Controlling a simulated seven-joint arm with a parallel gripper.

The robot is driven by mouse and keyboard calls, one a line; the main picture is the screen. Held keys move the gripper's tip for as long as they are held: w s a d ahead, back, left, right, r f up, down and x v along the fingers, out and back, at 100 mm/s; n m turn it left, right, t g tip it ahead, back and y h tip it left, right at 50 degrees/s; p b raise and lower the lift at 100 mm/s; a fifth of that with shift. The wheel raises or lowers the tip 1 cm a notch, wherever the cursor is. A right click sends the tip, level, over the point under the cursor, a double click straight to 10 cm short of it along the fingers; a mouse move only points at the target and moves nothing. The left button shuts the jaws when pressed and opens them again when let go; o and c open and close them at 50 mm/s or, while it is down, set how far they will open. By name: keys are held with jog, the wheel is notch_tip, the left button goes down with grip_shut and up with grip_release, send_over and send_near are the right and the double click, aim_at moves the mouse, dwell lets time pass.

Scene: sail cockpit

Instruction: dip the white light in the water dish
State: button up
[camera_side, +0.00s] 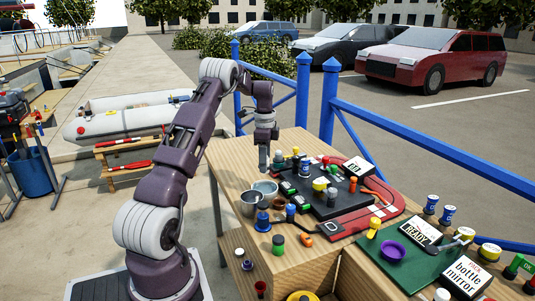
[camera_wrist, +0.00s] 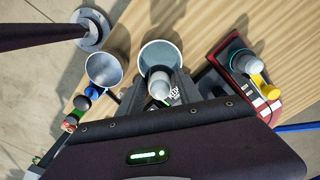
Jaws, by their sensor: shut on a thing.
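My gripper (camera_side: 265,143) points down above the left part of the wooden table. It is shut on the white light (camera_wrist: 160,86), a small pale, round-ended piece. In the side view the light (camera_side: 264,160) hangs below the fingers. The water dish (camera_side: 266,186), a round bluish bowl, stands on the table beneath it. In the wrist view the light overlaps the near part of the dish (camera_wrist: 143,53). The light appears above the dish; I cannot tell the exact gap.
A grey metal cup (camera_side: 251,205) stands close beside the dish. A blue piece (camera_side: 263,222) and other small coloured pieces stand in front. A dark board (camera_side: 325,206) with several pieces, ringed by a red band (camera_side: 397,203), lies to the right. Blue railings (camera_side: 327,105) rise behind.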

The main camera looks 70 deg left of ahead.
jog(key=shift+f, duration=4.05)
jog(key=shift+r, duration=4.55)
